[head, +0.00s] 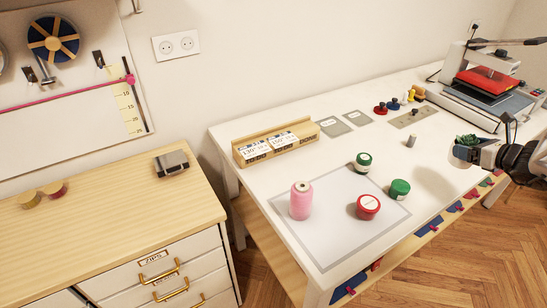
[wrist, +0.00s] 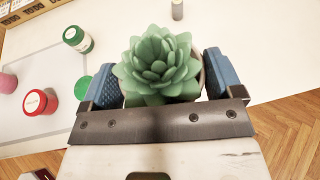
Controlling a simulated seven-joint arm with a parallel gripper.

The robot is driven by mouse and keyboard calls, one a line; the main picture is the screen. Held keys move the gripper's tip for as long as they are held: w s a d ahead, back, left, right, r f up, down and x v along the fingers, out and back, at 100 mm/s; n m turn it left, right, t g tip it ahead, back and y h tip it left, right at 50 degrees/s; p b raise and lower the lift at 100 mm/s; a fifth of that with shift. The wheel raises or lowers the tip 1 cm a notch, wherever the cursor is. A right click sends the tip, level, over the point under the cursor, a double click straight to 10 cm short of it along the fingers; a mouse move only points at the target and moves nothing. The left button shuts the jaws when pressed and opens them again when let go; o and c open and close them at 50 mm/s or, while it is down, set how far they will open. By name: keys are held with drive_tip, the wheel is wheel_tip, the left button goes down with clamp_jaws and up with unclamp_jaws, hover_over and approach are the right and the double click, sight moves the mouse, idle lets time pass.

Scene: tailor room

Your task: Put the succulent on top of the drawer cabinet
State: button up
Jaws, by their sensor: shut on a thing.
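The succulent (wrist: 158,62) is a green rosette in a pot, held between the two blue finger pads of my gripper (wrist: 165,80) in the wrist view. In the head view the succulent (head: 467,140) shows at the right, above the white table (head: 330,158), with my gripper (head: 478,152) shut on it. The pot is mostly hidden by the leaves and fingers. The drawer cabinet (head: 100,208) is at the lower left of the head view, with a light wood top and white drawers with brass handles. The succulent is far from it, across the table.
On the cabinet top lie a dark metallic box (head: 172,163) and two small spools (head: 54,189); its middle is clear. On the table stand a pink thread cone (head: 301,200), a red tin (head: 368,207), green spools (head: 400,189) and a wooden label rack (head: 276,143). A heat press (head: 488,85) stands at the back right.

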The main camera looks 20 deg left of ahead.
drive_tip(key=w+a+n+g+y, duration=0.2)
drive_tip(key=a+n+g, duration=0.1)
drive_tip(key=a, duration=1.6)
drive_tip(key=w+a+n+g+y, duration=0.1)
drive_tip(key=a+n+g+y, duration=0.25)
drive_tip(key=a, duration=1.45)
drive_tip(key=s+a+n+g, duration=0.2)
drive_tip(key=s+a, duration=0.2)
drive_tip(key=a, duration=0.8)
drive_tip(key=s+a+n+g, duration=0.2)
drive_tip(key=s+a+n, duration=0.15)
drive_tip(key=a, duration=0.85)
drive_tip(key=s+a+n+g+h, duration=0.2)
drive_tip(key=s+a+n+g, duration=0.45)
drive_tip(key=s+a, duration=1.95)
wheel_tip(320, 180, down, 7)
drive_tip(key=a+m+g, duration=0.1)
drive_tip(key=shift+w+r, duration=0.15)
drive_tip(key=shift+w, duration=0.15)
drive_tip(key=shift+a, duration=0.1)
